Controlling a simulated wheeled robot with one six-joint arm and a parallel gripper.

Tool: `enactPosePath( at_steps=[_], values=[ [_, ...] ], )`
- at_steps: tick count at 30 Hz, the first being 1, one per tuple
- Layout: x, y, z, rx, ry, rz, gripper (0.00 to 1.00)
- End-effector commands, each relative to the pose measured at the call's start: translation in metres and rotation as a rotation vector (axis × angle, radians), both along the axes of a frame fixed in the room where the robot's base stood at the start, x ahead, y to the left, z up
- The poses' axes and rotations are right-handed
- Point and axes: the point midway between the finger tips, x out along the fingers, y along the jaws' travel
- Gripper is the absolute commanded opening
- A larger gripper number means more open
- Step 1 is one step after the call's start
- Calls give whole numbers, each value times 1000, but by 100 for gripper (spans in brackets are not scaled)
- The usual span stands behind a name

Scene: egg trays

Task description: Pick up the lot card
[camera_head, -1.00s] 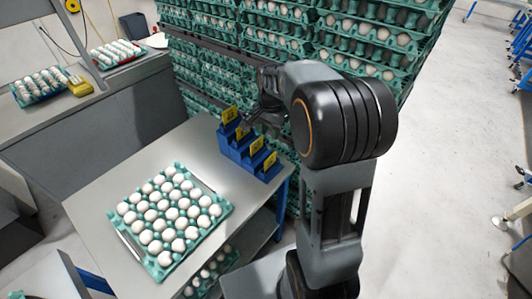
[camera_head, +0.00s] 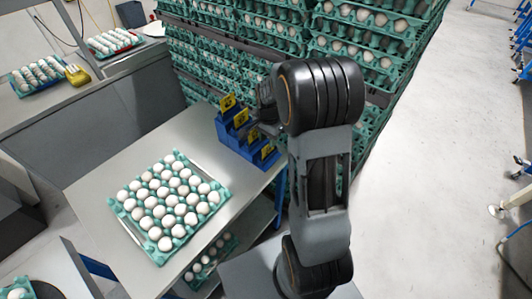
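Several yellow lot cards stand in a blue stepped holder (camera_head: 234,141) at the far right corner of the grey table. The rearmost card (camera_head: 227,102) is highest, and the front card (camera_head: 267,151) is lowest. Between them stand a second card (camera_head: 240,118) and a third card (camera_head: 253,135). My gripper (camera_head: 262,116) is just right of the upper cards, partly hidden by my own dark arm. Its fingertips are too small and dark to make out, so I cannot tell whether it touches a card.
A green tray of white eggs (camera_head: 122,213) lies on the grey table (camera_head: 92,192). Tall stacks of green egg trays (camera_head: 205,62) rise close behind the holder. A bench (camera_head: 60,110) with more egg trays is at the left. Open floor (camera_head: 430,200) lies to the right.

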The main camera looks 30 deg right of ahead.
Motion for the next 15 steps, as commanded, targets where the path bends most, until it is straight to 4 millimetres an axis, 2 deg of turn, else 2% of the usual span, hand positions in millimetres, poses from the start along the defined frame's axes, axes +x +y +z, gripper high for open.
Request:
enactPosePath(
  at_steps=[9, 15],
  values=[
    [0, -1, -40, 1, 4, 0, 35],
    [1, -1, -46, 0, 1, -1, 35]
  ],
)
